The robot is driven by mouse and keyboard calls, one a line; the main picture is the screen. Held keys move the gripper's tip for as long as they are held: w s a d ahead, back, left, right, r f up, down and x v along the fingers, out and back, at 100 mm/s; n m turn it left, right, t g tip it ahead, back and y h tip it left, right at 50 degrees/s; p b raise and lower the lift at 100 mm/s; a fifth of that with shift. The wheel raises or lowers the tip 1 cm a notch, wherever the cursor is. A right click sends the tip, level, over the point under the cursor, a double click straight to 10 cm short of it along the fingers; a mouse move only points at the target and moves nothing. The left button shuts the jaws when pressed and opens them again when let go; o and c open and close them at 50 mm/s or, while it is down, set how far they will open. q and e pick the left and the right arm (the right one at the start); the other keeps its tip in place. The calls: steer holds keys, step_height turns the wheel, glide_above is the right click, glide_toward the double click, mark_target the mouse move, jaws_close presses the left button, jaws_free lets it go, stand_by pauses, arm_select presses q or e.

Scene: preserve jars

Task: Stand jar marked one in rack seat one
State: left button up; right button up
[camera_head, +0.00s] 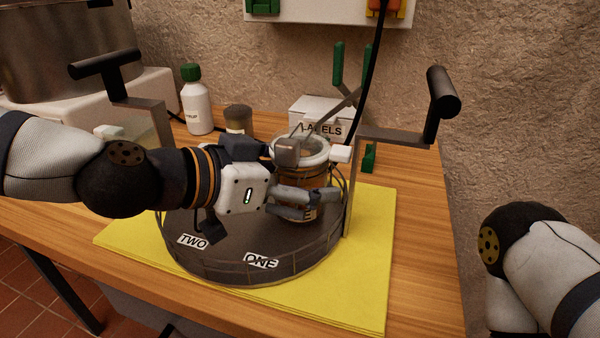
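A glass jar (318,178) with amber contents and a pale rim is at the back right of the round dark rack (222,250). Its number is not visible. My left gripper (300,180) reaches in from the left with its fingers around the jar and appears shut on it. The fingers and wrist hide much of the jar and its base, so I cannot tell whether it touches the rack. The rack's front edge carries the labels TWO (193,241) and ONE (261,261). My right gripper is out of view; only its arm shows at the right.
The rack stands on a yellow mat (365,285) on a wooden table. Its upright handles (441,105) rise at left and right. A white bottle (196,105), a small dark-topped jar (238,120) and a LABELS box (310,112) stand behind. A large metal pot (65,45) is back left.

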arm_select(q)
steer(key=shift+r, duration=0.3)
steer(key=p+v, duration=0.3)
steer(key=v, duration=0.9)
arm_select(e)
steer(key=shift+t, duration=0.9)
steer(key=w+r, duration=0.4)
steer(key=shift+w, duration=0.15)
